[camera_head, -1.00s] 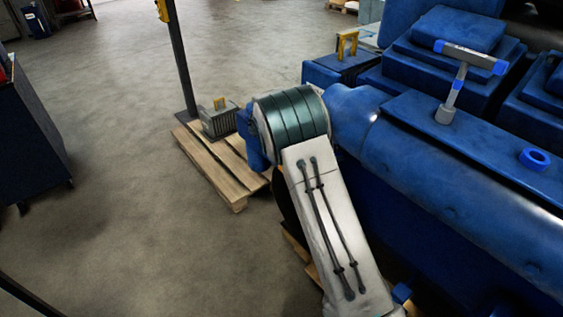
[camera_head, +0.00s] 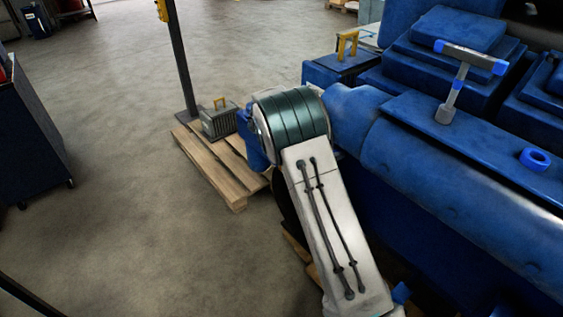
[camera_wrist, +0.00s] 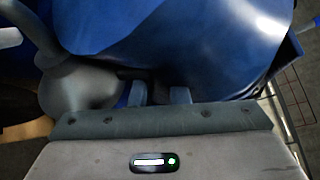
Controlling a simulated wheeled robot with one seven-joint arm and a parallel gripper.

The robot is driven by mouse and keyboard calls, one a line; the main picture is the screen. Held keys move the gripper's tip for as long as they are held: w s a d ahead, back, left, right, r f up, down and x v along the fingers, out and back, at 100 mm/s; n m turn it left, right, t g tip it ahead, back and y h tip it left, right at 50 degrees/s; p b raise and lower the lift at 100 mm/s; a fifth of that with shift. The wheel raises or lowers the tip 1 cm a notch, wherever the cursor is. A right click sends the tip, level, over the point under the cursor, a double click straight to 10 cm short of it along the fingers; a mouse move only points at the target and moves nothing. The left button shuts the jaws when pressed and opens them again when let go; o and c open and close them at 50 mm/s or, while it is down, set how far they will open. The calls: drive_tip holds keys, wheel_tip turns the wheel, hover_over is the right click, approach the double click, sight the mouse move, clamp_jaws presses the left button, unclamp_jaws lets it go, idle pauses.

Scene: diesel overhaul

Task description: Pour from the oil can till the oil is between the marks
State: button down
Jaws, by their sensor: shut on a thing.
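In the wrist view my gripper (camera_wrist: 159,95) shows as two blue-grey fingers below a large glossy blue surface. It is shut on a dark piece that joins a rounded grey body, which appears to be the oil can (camera_wrist: 80,88). A grey tube runs from that body to the upper left. The fingers partly hide the grip. No oil, stream or level marks can be made out.
A T-shaped handle (camera_head: 465,75) stands on the engine, with a blue ring (camera_head: 535,158) nearby. A wooden pallet (camera_head: 222,180) bears a grey ribbed box (camera_head: 219,124). A dark post (camera_head: 182,70) rises behind it. A dark cabinet (camera_head: 30,140) stands left; the floor between is clear.

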drive_tip(key=shift+r, duration=0.15)
idle(0.4)
drive_tip(key=shift+w+r, duration=0.15)
drive_tip(key=shift+r, duration=0.05)
drive_tip(key=shift+r, duration=0.1)
idle(0.5)
drive_tip(key=shift+w+r+n, duration=0.15)
drive_tip(key=shift+n, duration=0.15)
drive_tip(key=shift+r, duration=0.15)
drive_tip(key=shift+w+a+r, duration=0.1)
drive_tip(key=shift+w+r, duration=0.05)
idle(0.4)
drive_tip(key=shift+r, duration=0.1)
idle(0.4)
drive_tip(key=shift+w+r+n, duration=0.15)
drive_tip(key=shift+n, duration=0.15)
drive_tip(key=shift+w+r, duration=0.1)
drive_tip(key=shift+r, duration=0.05)
